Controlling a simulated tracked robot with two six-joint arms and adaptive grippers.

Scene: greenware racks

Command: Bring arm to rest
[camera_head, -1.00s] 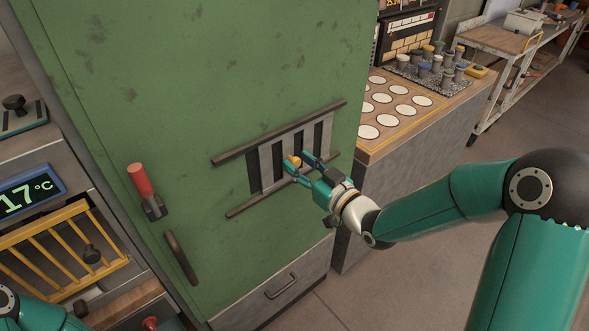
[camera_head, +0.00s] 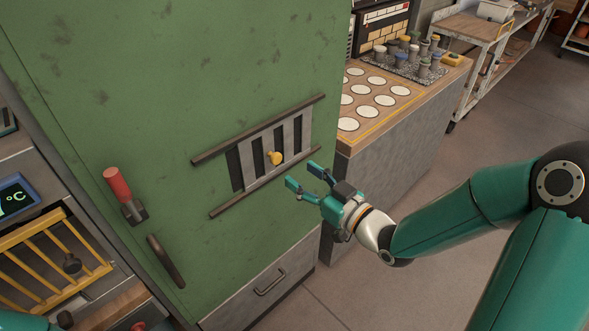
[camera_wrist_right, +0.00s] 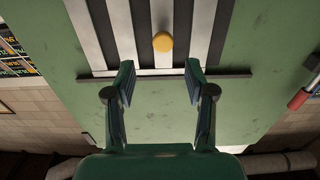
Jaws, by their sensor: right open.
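My right gripper (camera_head: 306,181) is open and empty, held a little in front of the green cabinet door. In the right wrist view its two fingers (camera_wrist_right: 160,85) stand apart with nothing between them. The yellow knob (camera_head: 275,158) sits on the slotted vent slide (camera_head: 262,163) in the door and is clear of the fingers. The knob also shows beyond the fingertips in the right wrist view (camera_wrist_right: 163,42). My left gripper is not in view; only a bit of teal arm shows at the lower left.
The green door (camera_head: 150,80) carries a red lever (camera_head: 117,184) and a dark handle (camera_head: 166,261). A counter with white discs (camera_head: 376,82) and several small jars (camera_head: 420,52) stands to the right. Open floor lies right of the counter.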

